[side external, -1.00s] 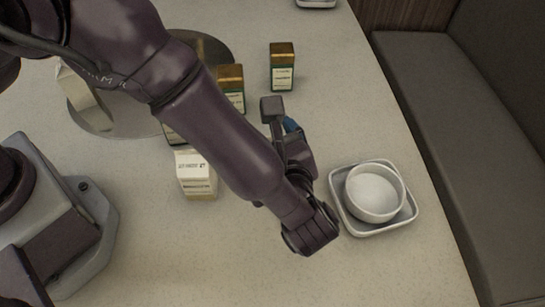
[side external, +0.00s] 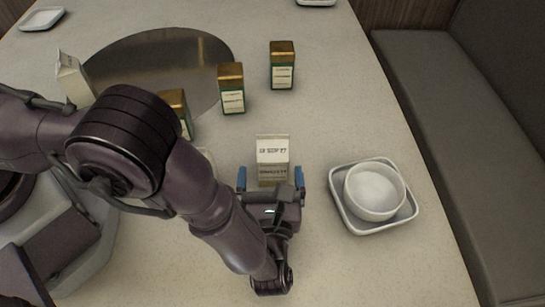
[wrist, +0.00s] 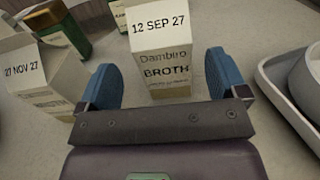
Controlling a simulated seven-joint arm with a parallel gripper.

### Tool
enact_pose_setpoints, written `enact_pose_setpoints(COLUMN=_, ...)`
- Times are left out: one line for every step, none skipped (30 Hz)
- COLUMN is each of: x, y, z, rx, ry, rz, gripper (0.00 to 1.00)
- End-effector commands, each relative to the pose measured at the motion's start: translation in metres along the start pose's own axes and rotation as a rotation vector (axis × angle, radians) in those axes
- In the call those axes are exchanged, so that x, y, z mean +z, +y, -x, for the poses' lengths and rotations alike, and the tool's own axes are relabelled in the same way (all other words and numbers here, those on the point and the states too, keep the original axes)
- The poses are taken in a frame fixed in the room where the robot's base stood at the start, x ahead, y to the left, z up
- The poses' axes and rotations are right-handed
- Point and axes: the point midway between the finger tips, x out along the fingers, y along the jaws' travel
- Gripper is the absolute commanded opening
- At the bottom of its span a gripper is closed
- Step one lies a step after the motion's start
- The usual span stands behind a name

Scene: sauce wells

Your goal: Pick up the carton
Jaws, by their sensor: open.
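A white and beige carton (side external: 272,152) stands upright on the table, directly in front of my gripper (side external: 270,179). In the wrist view this carton (wrist: 163,50) reads "12 SEP 27" and "Dambiro BROTH". My gripper is open, with one blue finger on each side of the carton's lower part and gaps showing on both sides. A second carton (wrist: 35,80), marked "27 NOV 27", stands to the left in the wrist view. My arm hides most of it in the side view. A third carton (side external: 72,78) stands at the far left.
Several green boxes or jars with gold tops, such as one (side external: 231,88) and another (side external: 282,65), stand behind. A white bowl (side external: 375,192) sits on a square tray (side external: 345,222) to the right. A round metal plate (side external: 150,55) lies at the back left.

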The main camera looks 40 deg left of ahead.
Motion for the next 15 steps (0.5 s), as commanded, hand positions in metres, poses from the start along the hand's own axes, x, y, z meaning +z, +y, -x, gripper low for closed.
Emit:
enact_pose_setpoints(x=0.0, y=0.0, z=-0.004, rx=0.002, ry=0.0, rz=0.001, gripper=0.92)
enact_pose_setpoints(x=0.001, y=0.0, z=-0.006, rx=0.003, ry=0.0, rz=0.001, gripper=0.92)
enact_pose_setpoints(x=0.001, y=-0.001, z=-0.012, rx=0.004, ry=0.0, rz=0.001, gripper=0.92)
enact_pose_setpoints(x=0.001, y=-0.002, z=-0.016, rx=0.004, ry=0.0, rz=0.001, gripper=0.92)
enact_pose_setpoints(x=0.002, y=-0.002, z=-0.021, rx=0.005, ry=0.0, rz=0.001, gripper=0.92)
enact_pose_setpoints(x=0.002, y=-0.003, z=-0.028, rx=0.005, ry=0.001, rz=0.001, gripper=0.92)
enact_pose_setpoints(x=0.002, y=-0.004, z=-0.032, rx=0.005, ry=0.001, rz=0.001, gripper=0.92)
enact_pose_setpoints(x=0.003, y=-0.004, z=-0.037, rx=0.005, ry=0.001, rz=0.001, gripper=0.92)
enact_pose_setpoints(x=0.003, y=-0.004, z=-0.042, rx=0.004, ry=0.001, rz=0.002, gripper=0.92)
enact_pose_setpoints(x=0.003, y=-0.004, z=-0.045, rx=0.003, ry=0.0, rz=0.002, gripper=0.92)
enact_pose_setpoints(x=0.003, y=-0.004, z=-0.048, rx=0.004, ry=0.0, rz=0.002, gripper=0.92)
enact_pose_setpoints(x=0.003, y=-0.004, z=-0.051, rx=0.003, ry=0.001, rz=0.002, gripper=0.92)
enact_pose_setpoints(x=0.003, y=-0.004, z=-0.052, rx=0.002, ry=0.001, rz=0.002, gripper=0.92)
enact_pose_setpoints(x=0.003, y=-0.004, z=-0.052, rx=0.001, ry=0.001, rz=0.002, gripper=0.92)
enact_pose_setpoints(x=0.003, y=-0.004, z=-0.053, rx=0.001, ry=0.001, rz=0.003, gripper=0.92)
